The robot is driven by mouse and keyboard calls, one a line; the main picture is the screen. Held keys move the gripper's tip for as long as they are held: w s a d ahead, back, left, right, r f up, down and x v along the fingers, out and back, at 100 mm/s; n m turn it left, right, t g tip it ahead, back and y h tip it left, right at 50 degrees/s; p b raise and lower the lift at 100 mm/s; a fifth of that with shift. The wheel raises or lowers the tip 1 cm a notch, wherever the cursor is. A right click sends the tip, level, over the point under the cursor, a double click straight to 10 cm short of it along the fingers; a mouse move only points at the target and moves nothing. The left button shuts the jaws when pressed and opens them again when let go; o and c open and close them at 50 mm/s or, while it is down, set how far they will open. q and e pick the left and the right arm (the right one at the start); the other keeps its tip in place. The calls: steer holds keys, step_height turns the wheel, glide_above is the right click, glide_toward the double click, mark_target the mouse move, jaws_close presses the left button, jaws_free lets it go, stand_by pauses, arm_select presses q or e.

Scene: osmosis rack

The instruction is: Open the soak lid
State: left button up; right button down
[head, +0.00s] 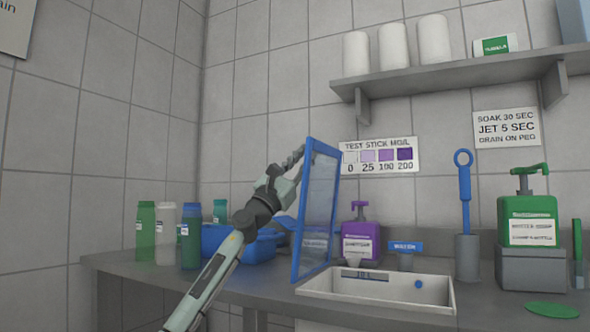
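The soak lid (320,212), a blue frame around a clear grey panel, stands nearly upright at the left end of the white basin (425,297). The basin is uncovered, and a small blue spot shows on its inner wall. My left gripper (293,160) is behind the lid's left side, near its upper part. Its fingers are small and partly merge with the lid's edge, so I cannot tell whether they touch it or are open or shut. My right gripper is not in view.
Green, white and blue bottles (165,235) and a blue tub (250,243) stand left on the counter. A purple pump bottle (361,235) is behind the basin. A blue-handled tool (464,190) and a green pump container (528,220) stand right. A shelf (455,75) hangs above.

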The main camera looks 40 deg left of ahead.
arm_select(q)
steer(key=shift+v, duration=2.25)
